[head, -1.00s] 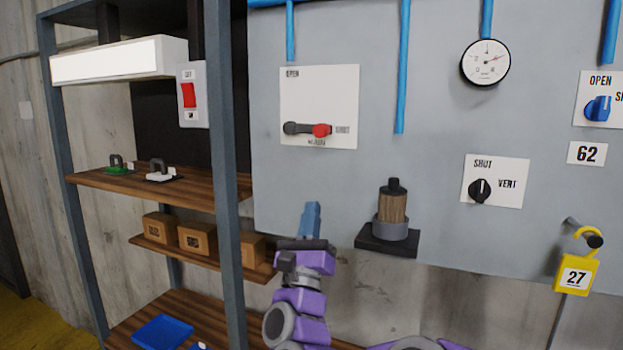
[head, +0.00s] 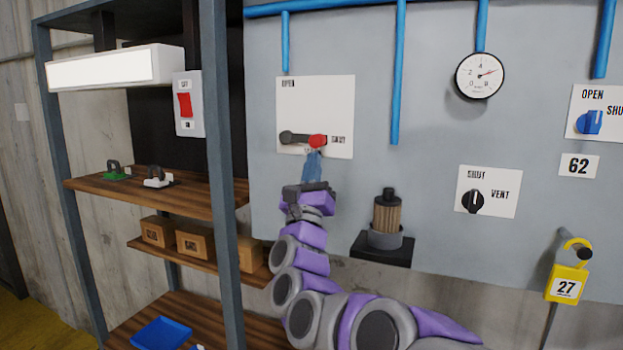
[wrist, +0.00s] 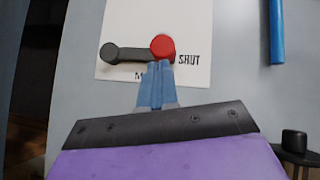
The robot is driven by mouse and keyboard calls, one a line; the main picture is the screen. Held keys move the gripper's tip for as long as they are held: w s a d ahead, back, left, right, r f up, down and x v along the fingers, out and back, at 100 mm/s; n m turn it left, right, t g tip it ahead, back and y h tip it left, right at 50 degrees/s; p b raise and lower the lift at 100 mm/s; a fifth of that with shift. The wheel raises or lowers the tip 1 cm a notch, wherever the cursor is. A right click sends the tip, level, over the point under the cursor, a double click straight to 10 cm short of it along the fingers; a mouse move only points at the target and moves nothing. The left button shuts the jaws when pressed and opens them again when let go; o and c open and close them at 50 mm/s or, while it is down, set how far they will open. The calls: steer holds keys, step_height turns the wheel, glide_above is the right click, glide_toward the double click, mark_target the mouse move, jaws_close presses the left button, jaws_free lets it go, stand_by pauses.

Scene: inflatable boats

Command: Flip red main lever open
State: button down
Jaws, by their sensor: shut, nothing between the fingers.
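The main lever (head: 300,138) is a dark bar with a red knob (head: 318,141) at its right end, on a white panel (head: 330,95). It lies about level, with the knob beside the word SHUT; OPEN is printed at the panel's upper left. The wrist view shows the red knob (wrist: 162,46) and the dark pivot (wrist: 110,52) at left. My gripper (head: 314,155) has blue fingers, shut and empty, pointing up just below the knob. In the wrist view the fingertips (wrist: 160,66) are at the knob's lower edge; I cannot tell if they touch.
A shelf rack (head: 222,180) stands left of the panel. A black-and-brown cylinder on a bracket (head: 387,215) sits right of my arm. A black SHUT/VENT knob (head: 473,200), a gauge (head: 480,76) and a yellow tag 27 (head: 567,284) are further right. Blue pipes (head: 398,80) run above.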

steer(key=shift+d+r, duration=0.15)
steer(key=shift+d, duration=0.45)
steer(key=shift+a, duration=0.1)
